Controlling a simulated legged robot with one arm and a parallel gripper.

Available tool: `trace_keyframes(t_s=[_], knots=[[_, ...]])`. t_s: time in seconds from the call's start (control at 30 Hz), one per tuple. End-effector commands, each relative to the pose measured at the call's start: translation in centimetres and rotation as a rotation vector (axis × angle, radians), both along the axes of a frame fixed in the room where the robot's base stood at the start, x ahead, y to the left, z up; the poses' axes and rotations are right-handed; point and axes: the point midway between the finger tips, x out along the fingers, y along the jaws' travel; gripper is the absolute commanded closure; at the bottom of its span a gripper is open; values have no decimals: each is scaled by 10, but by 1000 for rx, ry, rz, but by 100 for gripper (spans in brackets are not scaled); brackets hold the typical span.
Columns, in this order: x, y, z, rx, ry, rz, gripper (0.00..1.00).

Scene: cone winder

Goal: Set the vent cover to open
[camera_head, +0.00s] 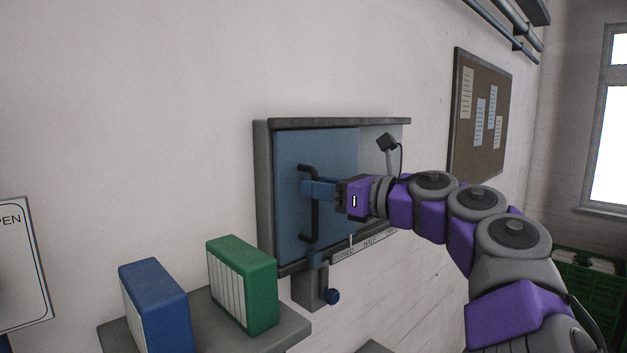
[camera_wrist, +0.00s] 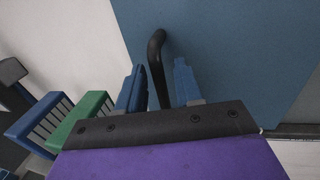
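The vent cover (camera_head: 285,190) is a flat blue panel in a grey wall frame (camera_head: 262,190). It covers the left and middle of the frame, with a pale strip uncovered at the right. A black bar handle (camera_head: 315,222) stands upright on it; its bent end also shows in the wrist view (camera_wrist: 156,50). My gripper (camera_head: 312,188) reaches in from the right at the handle's middle. In the wrist view, its blue fingers (camera_wrist: 158,85) stand apart on either side of the handle, with a gap visible at the right finger. Contact at the left finger is unclear.
A label strip (camera_head: 365,247) below the frame reads closed, half and a partly hidden word. A grey bracket with a blue knob (camera_head: 332,296) hangs beneath. Green (camera_head: 243,285) and blue (camera_head: 155,305) binders stand on a shelf at lower left. A lamp-like fitting (camera_head: 388,143) is above my wrist.

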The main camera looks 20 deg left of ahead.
Motion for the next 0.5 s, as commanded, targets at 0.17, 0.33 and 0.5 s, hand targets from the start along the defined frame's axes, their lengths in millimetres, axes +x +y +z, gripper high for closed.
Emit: trace_keyframes(t_s=[0.17, 0.33, 0.5], knots=[[4, 13, 1, 1, 1, -3, 65], [4, 18, 0, 1, 0, -2, 65], [4, 18, 0, 1, 0, -2, 65]])
